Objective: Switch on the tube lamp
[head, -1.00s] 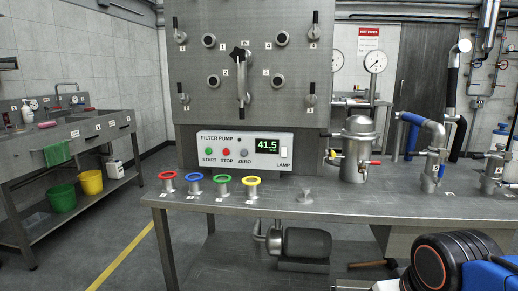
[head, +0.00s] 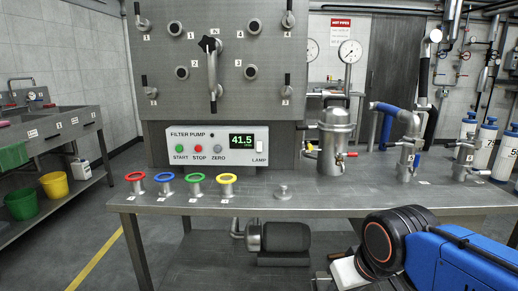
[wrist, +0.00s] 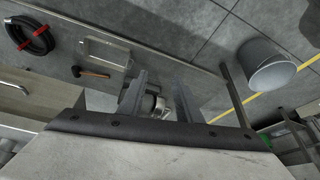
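The white filter pump control panel (head: 217,146) sits at the back of the steel bench. I cannot make out a tube lamp in these views. My gripper (wrist: 161,85) shows in the wrist view with its two fingers apart and nothing between them. It points down past the bench towards the floor, away from the panel. In the head view my arm is at the lower right, well short of the switch.
Red, blue, green and yellow rings (head: 227,184) stand along the bench's (head: 330,198) front left. A metal vessel (head: 334,140) stands right of the panel. A lever handle (head: 212,75) is above it. A bucket (wrist: 266,66) is on the floor.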

